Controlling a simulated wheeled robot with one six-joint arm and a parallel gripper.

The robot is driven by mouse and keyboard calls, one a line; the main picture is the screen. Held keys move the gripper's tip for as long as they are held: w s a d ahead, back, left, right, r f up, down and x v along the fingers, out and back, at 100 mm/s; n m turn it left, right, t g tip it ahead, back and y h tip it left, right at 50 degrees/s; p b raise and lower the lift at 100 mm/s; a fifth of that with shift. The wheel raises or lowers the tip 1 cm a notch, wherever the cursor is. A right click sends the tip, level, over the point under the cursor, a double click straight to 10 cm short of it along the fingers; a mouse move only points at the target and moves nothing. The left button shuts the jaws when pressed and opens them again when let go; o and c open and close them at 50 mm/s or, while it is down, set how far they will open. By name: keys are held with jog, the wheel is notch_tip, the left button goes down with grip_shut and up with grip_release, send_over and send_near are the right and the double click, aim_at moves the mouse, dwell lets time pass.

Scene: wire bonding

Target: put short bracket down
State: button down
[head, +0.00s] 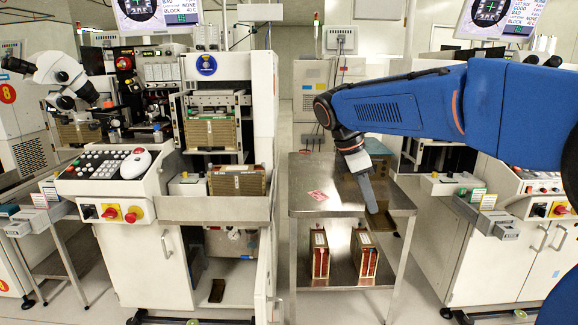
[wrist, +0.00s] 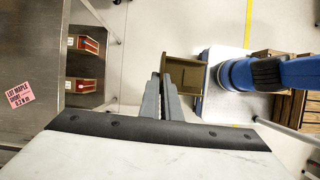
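The short bracket (wrist: 184,72) is a brown, angled metal piece at the fingertips in the wrist view. In the head view the bracket (head: 364,248) shows as a dark olive piece below the fingers. My gripper (wrist: 165,82) has its two grey fingers close together, with one bracket wall seemingly between their tips. In the head view my gripper (head: 372,208) points down at the right edge of the steel cart (head: 312,200). The bracket appears off the cart top, in the air. The exact grip is partly hidden by the fingers.
A pink label (wrist: 18,95) reading "LOT MAPLE SHORT 0.2 N m" lies on the mostly bare cart top. Two magazines with red contents (head: 320,258) (head: 367,258) stand on the lower shelf. Bonding machines (head: 222,130) (head: 500,205) flank the cart.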

jog(key=w+d+f+m+g+y, duration=0.15)
jog(key=w+f+m, duration=0.4)
jog(key=f, duration=0.95)
jog(key=w+d+f+m+g, duration=0.1)
jog(key=w+f+m+g, duration=0.15)
jog(key=w+f, duration=0.85)
jog(key=s+d+f+m+y, duration=0.1)
jog(key=d+f+m, duration=0.1)
jog(key=f, duration=0.9)
jog(key=s+d+f+m+y, duration=0.1)
jog(key=f+m, duration=0.3)
jog(key=f, duration=0.7)
jog(key=d+f+m+y, duration=0.1)
jog(key=d+f+m, duration=0.2)
jog(key=f, duration=0.7)
jog(key=shift+s+f+m, duration=0.3)
jog(key=shift+s+f, duration=0.1)
